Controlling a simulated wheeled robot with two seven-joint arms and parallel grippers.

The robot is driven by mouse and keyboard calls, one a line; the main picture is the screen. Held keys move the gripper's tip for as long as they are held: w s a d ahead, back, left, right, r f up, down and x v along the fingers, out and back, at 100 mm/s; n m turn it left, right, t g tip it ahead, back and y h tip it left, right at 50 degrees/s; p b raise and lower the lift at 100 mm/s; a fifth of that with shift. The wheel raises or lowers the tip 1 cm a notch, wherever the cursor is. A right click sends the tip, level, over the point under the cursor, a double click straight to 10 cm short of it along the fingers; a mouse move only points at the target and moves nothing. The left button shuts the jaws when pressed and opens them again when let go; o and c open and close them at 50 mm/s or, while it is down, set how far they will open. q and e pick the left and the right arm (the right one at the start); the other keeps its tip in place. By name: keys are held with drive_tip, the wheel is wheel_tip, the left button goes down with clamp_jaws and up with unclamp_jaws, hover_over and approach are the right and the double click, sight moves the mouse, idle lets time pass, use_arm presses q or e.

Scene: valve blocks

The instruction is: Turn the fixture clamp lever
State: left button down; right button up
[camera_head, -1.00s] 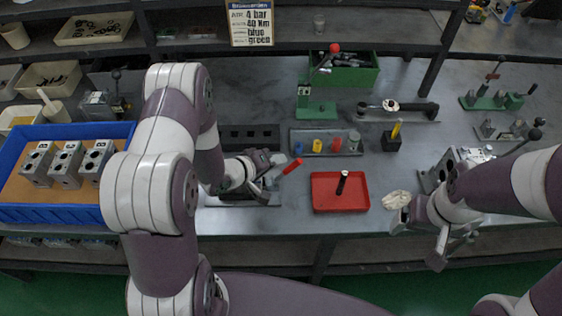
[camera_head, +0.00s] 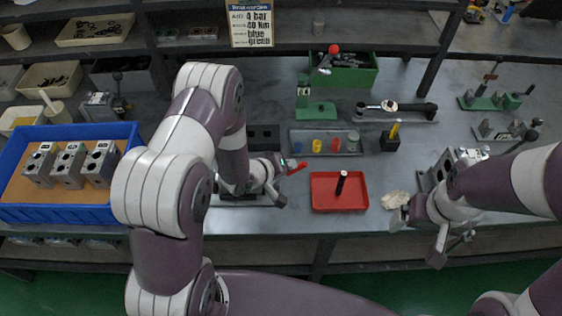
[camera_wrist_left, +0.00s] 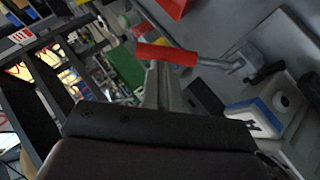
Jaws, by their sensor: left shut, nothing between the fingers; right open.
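The fixture clamp lever has a red handle (camera_head: 298,168) that points up and to the right, just left of the red tray. It also shows in the left wrist view (camera_wrist_left: 168,54), with a grey metal arm running right from it. My left gripper (camera_head: 283,180) is at the lever's left side. In the left wrist view its shut grey fingers (camera_wrist_left: 163,85) reach up to the red handle, beside it and not around it; I cannot tell if they touch. The fixture base is mostly hidden by my left arm. My right gripper (camera_head: 450,248) is open and empty at the bench's front right.
A red tray (camera_head: 325,205) with a dark cylinder stands right of the lever. Behind it is a grey tray (camera_head: 301,149) of coloured pegs. A blue bin (camera_head: 70,214) with several valve blocks is at left. A white-and-blue block (camera_wrist_left: 262,112) shows in the left wrist view.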

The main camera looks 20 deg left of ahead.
use_arm(q)
drive_tip(key=shift+m+g+y, duration=0.4)
drive_tip(key=shift+y, duration=0.5)
drive_tip(key=d+f+b, duration=0.1)
drive_tip(key=d, duration=0.1)
drive_tip(key=w+d+f+b, duration=0.1)
drive_tip(key=shift+d+f, duration=0.4)
drive_tip(key=shift+f, duration=0.1)
